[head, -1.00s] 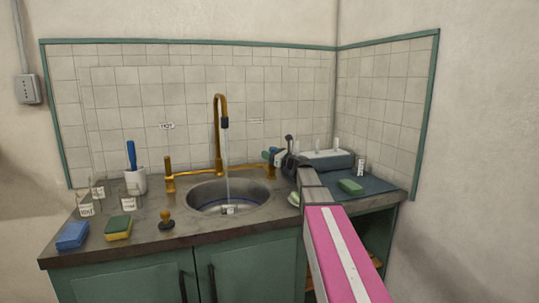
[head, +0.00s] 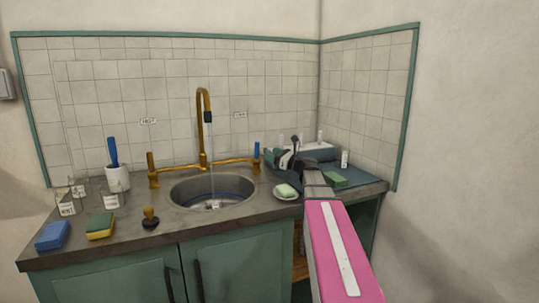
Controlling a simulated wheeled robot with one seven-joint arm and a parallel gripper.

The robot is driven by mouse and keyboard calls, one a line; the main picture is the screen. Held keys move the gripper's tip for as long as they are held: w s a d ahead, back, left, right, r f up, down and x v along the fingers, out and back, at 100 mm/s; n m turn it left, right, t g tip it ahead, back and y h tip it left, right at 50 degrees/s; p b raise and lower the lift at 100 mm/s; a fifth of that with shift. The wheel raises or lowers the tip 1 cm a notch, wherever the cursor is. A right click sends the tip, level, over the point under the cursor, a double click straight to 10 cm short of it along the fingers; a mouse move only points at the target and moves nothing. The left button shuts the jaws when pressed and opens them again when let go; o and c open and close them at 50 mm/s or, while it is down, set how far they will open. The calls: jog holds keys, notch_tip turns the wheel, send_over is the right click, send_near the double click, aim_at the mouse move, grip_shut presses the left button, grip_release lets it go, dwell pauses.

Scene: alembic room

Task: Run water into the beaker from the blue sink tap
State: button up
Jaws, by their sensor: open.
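The brass tap (head: 203,100) stands behind the round sink (head: 175,195), its dark nozzle over the basin. Its blue handle (head: 256,151) is upright at the right end of the brass pipe. A small pale thing (head: 214,204) is in the sink, too small to identify. My gripper (head: 284,160) is open, right of the blue handle and apart from it; my arm partly hides it.
A blue sponge (head: 53,236), a yellow-green sponge (head: 100,226) and a wooden-knobbed stopper (head: 150,218) lie at the front left. A white cup (head: 117,179) holds a blue-handled tool. A soap dish (head: 286,192) is near my arm.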

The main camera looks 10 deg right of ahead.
aim_at(257, 153)
dwell(0.3)
jog(key=shift+g+h, duration=0.4)
jog(key=shift+h, duration=0.5)
jog(key=x, duration=0.3)
jog(key=r+x, duration=0.1)
jog(key=x, duration=0.6)
jog(key=shift+w+a+r, duration=0.15)
jog(key=shift+a+r, duration=0.1)
jog(key=shift+a, duration=0.1)
grip_shut()
